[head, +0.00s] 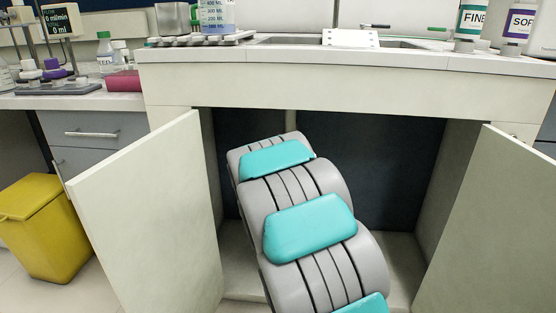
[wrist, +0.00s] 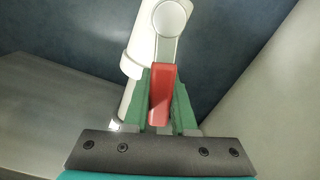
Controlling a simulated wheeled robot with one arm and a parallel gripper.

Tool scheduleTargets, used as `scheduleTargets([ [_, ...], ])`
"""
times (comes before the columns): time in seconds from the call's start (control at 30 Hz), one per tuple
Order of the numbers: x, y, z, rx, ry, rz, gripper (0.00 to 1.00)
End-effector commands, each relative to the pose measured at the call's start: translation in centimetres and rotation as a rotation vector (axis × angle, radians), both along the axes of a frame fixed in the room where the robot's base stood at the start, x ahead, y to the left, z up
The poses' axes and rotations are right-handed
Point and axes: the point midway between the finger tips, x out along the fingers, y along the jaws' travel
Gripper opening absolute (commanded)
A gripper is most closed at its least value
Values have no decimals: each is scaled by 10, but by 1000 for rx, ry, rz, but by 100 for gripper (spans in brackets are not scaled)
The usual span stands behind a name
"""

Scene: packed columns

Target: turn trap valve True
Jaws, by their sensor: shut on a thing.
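The trap valve (wrist: 168,20) shows in the wrist view as a round light-grey body on a white pipe (wrist: 137,52). A grey lever runs down from it and ends in a red handle (wrist: 161,92). My gripper (wrist: 162,84) has its green fingers on either side of the red handle and is shut on it. The handle points down toward my gripper in the picture. In the head view my arm reaches into the open cabinet under the sink and hides the valve and gripper.
The cabinet's left door (head: 150,215) and right door (head: 490,225) stand open on either side of my arm. The counter edge (head: 350,57) runs above. A yellow bin (head: 45,230) stands on the floor at left. Dark space shows inside the cabinet, right of my arm.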

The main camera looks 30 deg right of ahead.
Motion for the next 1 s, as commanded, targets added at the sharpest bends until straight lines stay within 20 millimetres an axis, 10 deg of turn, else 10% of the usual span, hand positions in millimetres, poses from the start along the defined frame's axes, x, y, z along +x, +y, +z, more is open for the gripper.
scheduleTargets([
  [1.0,-11,-16,2,271,-181,-2,0],
])
